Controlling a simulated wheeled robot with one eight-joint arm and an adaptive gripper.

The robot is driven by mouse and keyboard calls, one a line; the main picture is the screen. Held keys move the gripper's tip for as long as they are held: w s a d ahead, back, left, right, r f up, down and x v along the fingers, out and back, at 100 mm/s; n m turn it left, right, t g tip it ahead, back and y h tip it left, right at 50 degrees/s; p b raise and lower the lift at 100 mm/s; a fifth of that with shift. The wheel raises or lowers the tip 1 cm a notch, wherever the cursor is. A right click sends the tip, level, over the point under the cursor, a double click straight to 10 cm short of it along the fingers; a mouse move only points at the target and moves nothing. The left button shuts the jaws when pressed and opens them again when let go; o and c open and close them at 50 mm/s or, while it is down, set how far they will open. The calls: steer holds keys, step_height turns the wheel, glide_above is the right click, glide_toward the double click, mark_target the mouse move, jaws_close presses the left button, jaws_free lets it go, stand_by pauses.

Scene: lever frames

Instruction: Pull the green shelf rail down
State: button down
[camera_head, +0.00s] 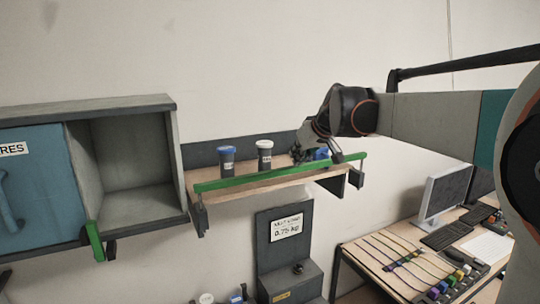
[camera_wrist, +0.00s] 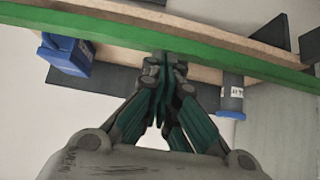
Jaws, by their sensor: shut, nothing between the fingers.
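The green shelf rail (camera_head: 245,179) runs along the front of a wooden shelf (camera_head: 240,193) on the wall in the head view. It also crosses the upper part of the wrist view (camera_wrist: 100,30). My gripper (camera_head: 299,156) is shut and empty over the right part of the shelf, close to the rail. In the wrist view my fingertips (camera_wrist: 165,62) are together and overlap the rail's lower edge. I cannot tell whether they touch it.
A blue-capped jar (camera_head: 227,160) and a white-capped jar (camera_head: 264,156) stand on the shelf. A blue item (camera_head: 321,154) sits by my gripper. A cabinet (camera_head: 130,158) with a blue door (camera_head: 35,195) is at left. A desk with a monitor (camera_head: 443,192) is at lower right.

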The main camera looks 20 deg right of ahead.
step_height(320, 180, down, 8)
steer(key=b, duration=0.4)
steer(key=shift+f+b, duration=0.15)
steer(key=shift+b, duration=0.25)
steer(key=shift+w, duration=0.1)
